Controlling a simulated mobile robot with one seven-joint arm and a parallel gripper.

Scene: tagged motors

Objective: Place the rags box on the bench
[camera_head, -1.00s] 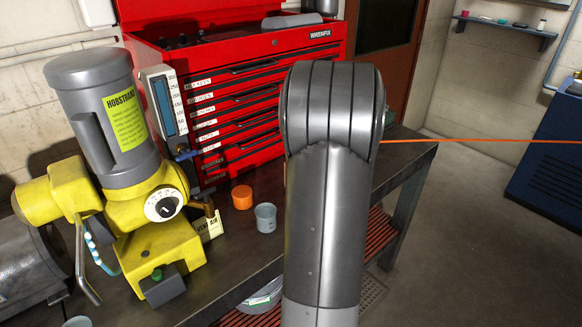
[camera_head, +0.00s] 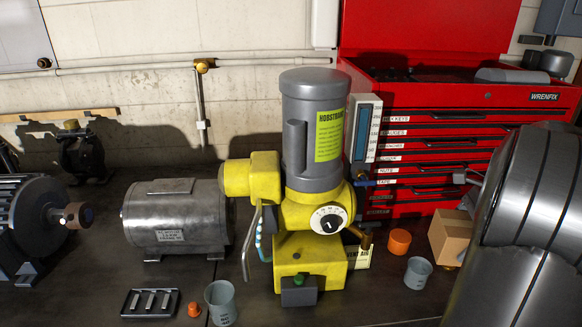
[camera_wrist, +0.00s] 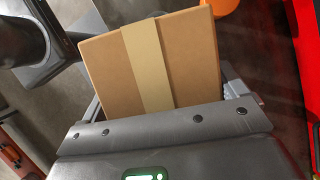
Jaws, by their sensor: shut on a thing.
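A brown cardboard box (camera_head: 450,237) shows at the right in the head view, partly hidden behind my arm, in front of the red tool chest. In the wrist view the box (camera_wrist: 185,65) has a paler tape strip down its middle. No writing on it is visible, so I cannot read whether it is the rags box. My gripper (camera_wrist: 165,88) is shut on the box, with its fingers at the box's two sides. The dark bench (camera_head: 250,310) runs across the head view. I cannot tell whether the box touches it.
An orange cup (camera_head: 399,241) and a grey cup (camera_head: 418,273) stand left of the box. Left of them is a yellow and grey machine (camera_head: 300,210), then a grey motor (camera_head: 175,217). A small tray (camera_head: 151,303) lies in front. The red tool chest (camera_head: 430,150) stands behind.

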